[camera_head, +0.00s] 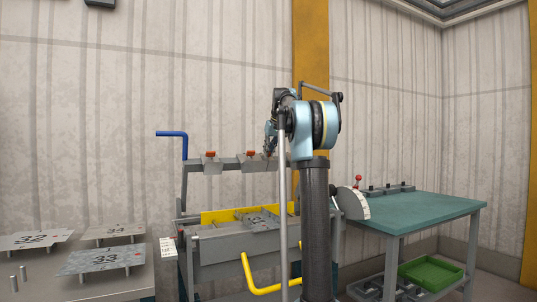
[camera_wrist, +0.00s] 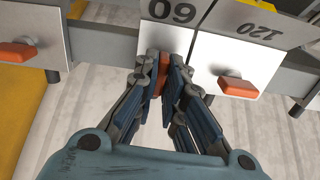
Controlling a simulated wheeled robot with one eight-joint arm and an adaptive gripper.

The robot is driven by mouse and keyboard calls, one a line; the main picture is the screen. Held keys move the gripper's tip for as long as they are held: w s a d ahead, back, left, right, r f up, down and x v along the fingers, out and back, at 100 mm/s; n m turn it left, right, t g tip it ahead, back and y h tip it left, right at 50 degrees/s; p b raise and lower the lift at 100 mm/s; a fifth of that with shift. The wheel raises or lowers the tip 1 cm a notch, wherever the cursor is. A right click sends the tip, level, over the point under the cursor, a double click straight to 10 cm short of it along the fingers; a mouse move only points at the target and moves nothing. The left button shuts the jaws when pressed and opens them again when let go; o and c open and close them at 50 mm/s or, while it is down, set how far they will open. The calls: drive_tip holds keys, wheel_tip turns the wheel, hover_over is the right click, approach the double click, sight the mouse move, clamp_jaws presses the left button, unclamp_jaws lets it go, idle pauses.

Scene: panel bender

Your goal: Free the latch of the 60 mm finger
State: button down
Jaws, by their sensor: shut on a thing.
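The 60 mm finger (camera_wrist: 168,36) is a pale plate marked 60, upside down at the top middle of the wrist view. Its orange latch (camera_wrist: 164,72) is between my gripper's (camera_wrist: 164,78) fingertips, which are shut on it and hide its sides. In the head view my gripper (camera_head: 270,150) is at the bender's upper beam (camera_head: 229,166). Whether the latch has turned or lifted cannot be told.
The 120 finger (camera_wrist: 255,45) with its orange latch (camera_wrist: 238,87) is close on the right. Another orange latch (camera_wrist: 17,51) is at left. A blue handle (camera_head: 174,134) rises from the beam. Numbered plates (camera_head: 100,262) lie on a table at left; a green-topped table (camera_head: 430,212) stands at right.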

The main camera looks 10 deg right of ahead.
drive_tip(key=shift+n, duration=0.4)
drive_tip(key=c, duration=1.7)
unclamp_jaws()
drive_tip(key=v, duration=1.2)
drive_tip(key=shift+f, duration=0.1)
